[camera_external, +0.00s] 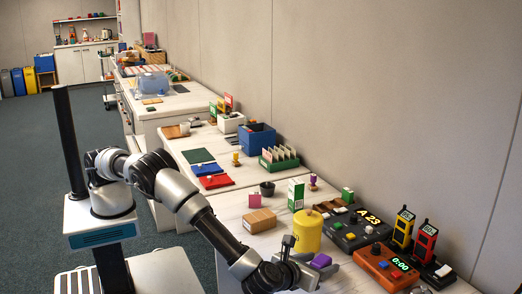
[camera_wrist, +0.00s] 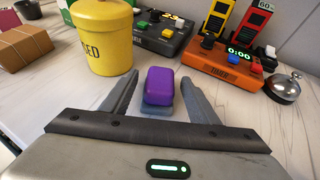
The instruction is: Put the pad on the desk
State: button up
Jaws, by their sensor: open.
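A small purple block (camera_external: 321,260) with a blue-grey underside stands on the near white desk (camera_external: 228,209). In the wrist view the purple block (camera_wrist: 160,86) lies between the two fingers of my gripper (camera_wrist: 156,82). The fingers are open, with a visible gap on each side of it. In the external view my gripper (camera_external: 311,264) is low over the desk at the block. I cannot tell whether this block is the pad; a small pink square (camera_external: 255,201) also stands farther back on the desk.
A yellow canister (camera_external: 307,231) stands just behind my gripper, with a cardboard box (camera_external: 259,221) to its left. A dark console (camera_external: 357,229), an orange timer (camera_external: 383,266) and a silver bell (camera_wrist: 284,87) stand to the right. Bare desk shows at the left in the wrist view.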

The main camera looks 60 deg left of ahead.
jog(key=shift+w+a+f, duration=0.1)
jog(key=shift+w, duration=0.2)
jog(key=c, duration=1.1)
